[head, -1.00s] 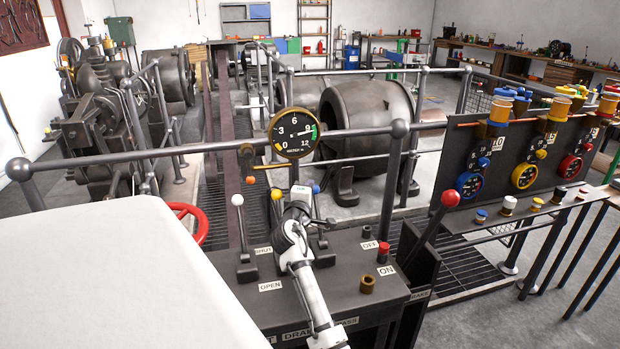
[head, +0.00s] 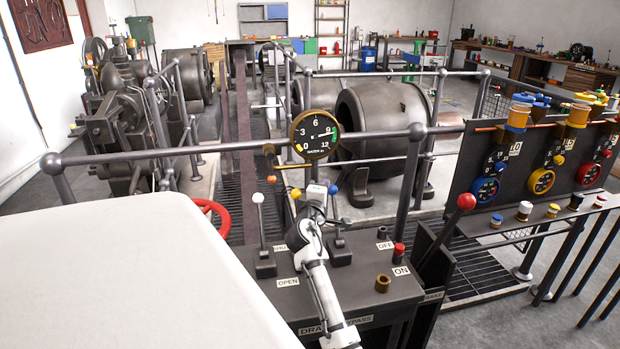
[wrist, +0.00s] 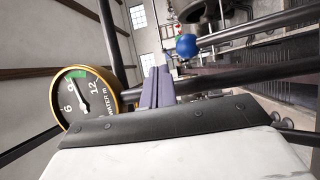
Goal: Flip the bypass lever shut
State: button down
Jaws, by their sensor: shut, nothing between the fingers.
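The bypass lever (head: 337,222) appears to be the one with the blue knob, above the word BYPASS (head: 352,320) on the panel's front. Its base (head: 340,255) is on the dark panel top, and its lower shaft is partly hidden by my wrist. I cannot tell its exact tilt. My gripper (wrist: 158,86) is shut and empty, its purple fingers side by side in the wrist view. The blue knob (wrist: 188,46) shows there up and right of the fingertips, apart from them in the picture. In the head view my white wrist stands just left of that knob and hides the fingers.
A white-knobbed lever (head: 258,198) and a yellow-knobbed lever (head: 296,193) stand to the left. OPEN (head: 288,282) marks the near side, SHUT (head: 280,248) the far side. A water gauge (head: 314,135) on the railing (head: 230,146) and a red-knobbed brake lever (head: 466,202) stand close by.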

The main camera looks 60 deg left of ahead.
jog(key=s+d+r+b, duration=0.2)
jog(key=s+d+r, duration=0.3)
jog(key=s+r, duration=0.1)
jog(key=shift+s, duration=0.85)
jog(key=shift+d+r, duration=0.1)
jog(key=shift+r, duration=0.05)
